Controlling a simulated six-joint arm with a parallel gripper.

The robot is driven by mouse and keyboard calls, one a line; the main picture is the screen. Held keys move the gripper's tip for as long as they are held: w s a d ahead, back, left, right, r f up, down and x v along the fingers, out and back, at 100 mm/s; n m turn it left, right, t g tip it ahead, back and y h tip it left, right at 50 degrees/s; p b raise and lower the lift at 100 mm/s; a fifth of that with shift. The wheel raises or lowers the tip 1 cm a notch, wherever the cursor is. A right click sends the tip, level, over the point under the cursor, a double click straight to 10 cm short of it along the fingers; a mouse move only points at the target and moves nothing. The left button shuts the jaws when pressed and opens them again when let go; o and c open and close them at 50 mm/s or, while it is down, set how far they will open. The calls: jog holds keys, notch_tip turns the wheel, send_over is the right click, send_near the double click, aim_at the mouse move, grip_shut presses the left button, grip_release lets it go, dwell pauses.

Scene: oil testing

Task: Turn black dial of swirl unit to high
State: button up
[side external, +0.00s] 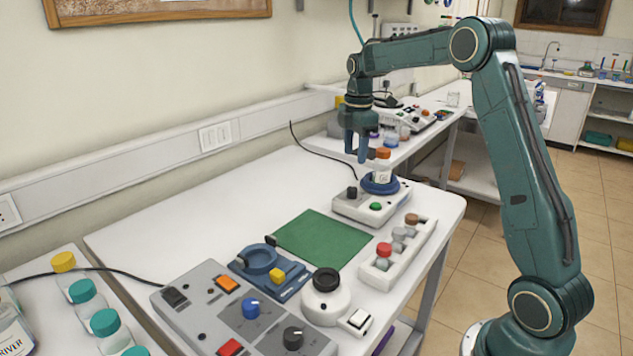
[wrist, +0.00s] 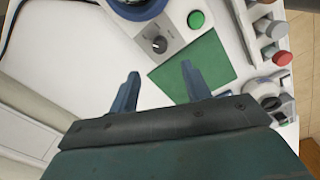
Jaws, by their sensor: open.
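The swirl unit (side external: 350,210) is a white box with a blue round platform (side external: 380,185) on top. A bottle with an orange cap (side external: 383,153) stands on the platform. The black dial (side external: 352,191) sits on the unit's left part, with a green button (side external: 376,207) to its right. In the wrist view the dial (wrist: 158,44) shows small markings around it that are too small to read. My gripper (side external: 355,156) is open and empty above the dial, pointing down. In the wrist view the dial lies beyond the gap between my fingertips (wrist: 160,70).
A green mat (side external: 322,243) lies in front of the unit. A white rack (side external: 398,250) with capped vials stands to the right. A grey control box (side external: 240,310), a blue holder (side external: 270,270) and a white round device (side external: 325,297) stand nearer. The table's left middle is clear.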

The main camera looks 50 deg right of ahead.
aim_at(352, 188)
notch_tip(352, 188, down, 10)
jog(key=shift+w+f, duration=0.15)
dwell(0.4)
jog(key=c, duration=1)
